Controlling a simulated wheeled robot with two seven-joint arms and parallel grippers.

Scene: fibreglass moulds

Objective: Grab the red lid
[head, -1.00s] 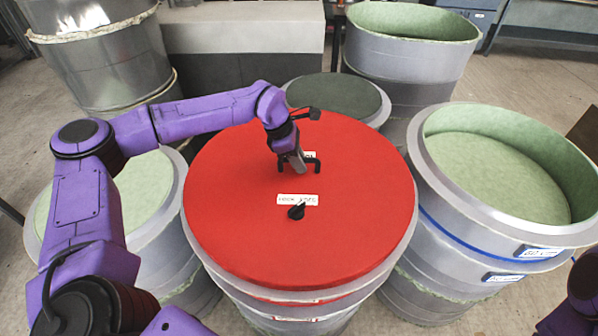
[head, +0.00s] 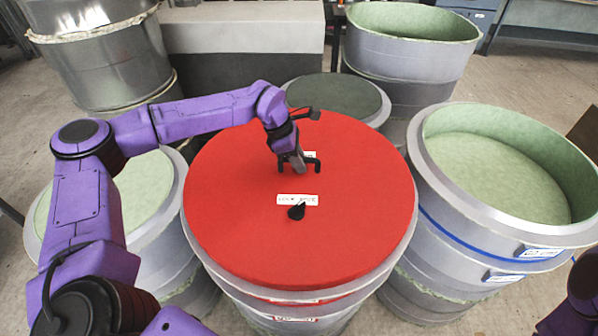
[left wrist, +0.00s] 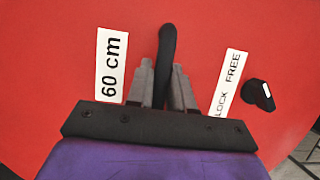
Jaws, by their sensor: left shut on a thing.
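The red lid (head: 240,210) is a large round disc lying flat on top of a grey cylindrical mould in the middle of the head view. It has a black handle (head: 317,165) near its centre, a black knob (head: 296,212) and white labels. My left gripper (head: 299,166) is at the handle, coming from above. In the left wrist view its two grey fingers (left wrist: 165,85) are shut on the black handle (left wrist: 167,45), one on each side. The wrist view also shows the "60 cm" label (left wrist: 111,65), the "LOCK FREE" label (left wrist: 229,82) and the knob (left wrist: 259,95). My right gripper is not visible.
An open green-lined mould (head: 440,110) stands close on the right, another mould (head: 150,190) on the left. A dark-topped mould (head: 340,98) and a tall open one (head: 415,25) stand behind. A stacked metal mould (head: 100,60) is at the back left. Little room lies between them.

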